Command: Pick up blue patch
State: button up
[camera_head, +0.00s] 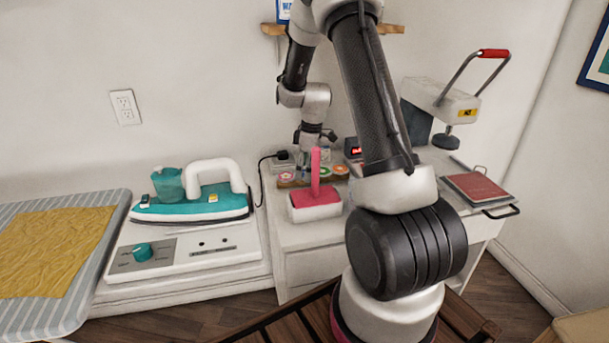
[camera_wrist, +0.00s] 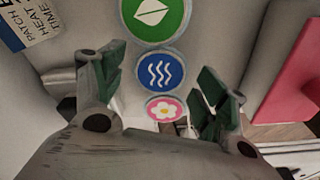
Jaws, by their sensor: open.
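The blue patch (camera_wrist: 161,71), round with white wavy lines, shows in the wrist view between the fingers of my gripper (camera_wrist: 163,88). A green leaf patch (camera_wrist: 153,15) is above it in that picture and a pink flower patch (camera_wrist: 166,108) is just below it. My gripper is open, with one green-padded finger on each side and nothing visibly held. In the head view my gripper (camera_head: 311,140) hangs over the back of the white table, by the small patches. The blue patch is hard to make out there, partly hidden by the gripper.
A printed label (camera_wrist: 32,24) shows at upper left.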

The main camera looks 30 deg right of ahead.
jog(key=c, duration=0.7)
jog(key=shift+c, duration=0.2)
jog(key=shift+r, duration=0.1)
